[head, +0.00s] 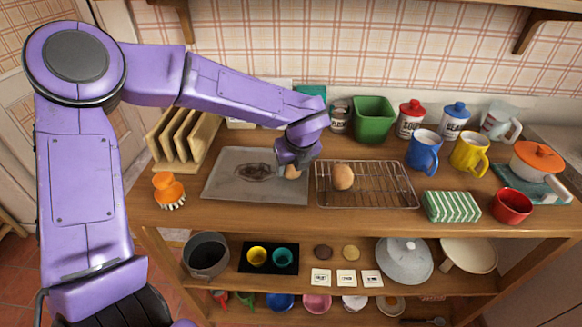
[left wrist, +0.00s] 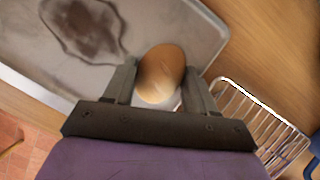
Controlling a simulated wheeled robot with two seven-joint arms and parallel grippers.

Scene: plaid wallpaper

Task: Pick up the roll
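The roll (left wrist: 161,73) is a tan, egg-shaped bun between the two fingers of my left gripper (left wrist: 161,68). Both fingers look to be against its sides, so the gripper appears shut on it. In the head view the roll (head: 292,172) shows partly below the left gripper (head: 296,164), over the right part of the grey baking tray (head: 222,187). I cannot tell whether it touches the tray. A similar roll (head: 343,177) lies on the wire cooling rack (head: 385,190) just to the right. My right gripper is not in view.
An orange brush (head: 168,187) stands left of the tray, with a wooden rack (head: 178,140) behind. A green bin (head: 374,119), canisters and mugs line the back. A striped cloth (head: 452,206) and red cup (head: 512,205) are at right. The front counter strip is clear.

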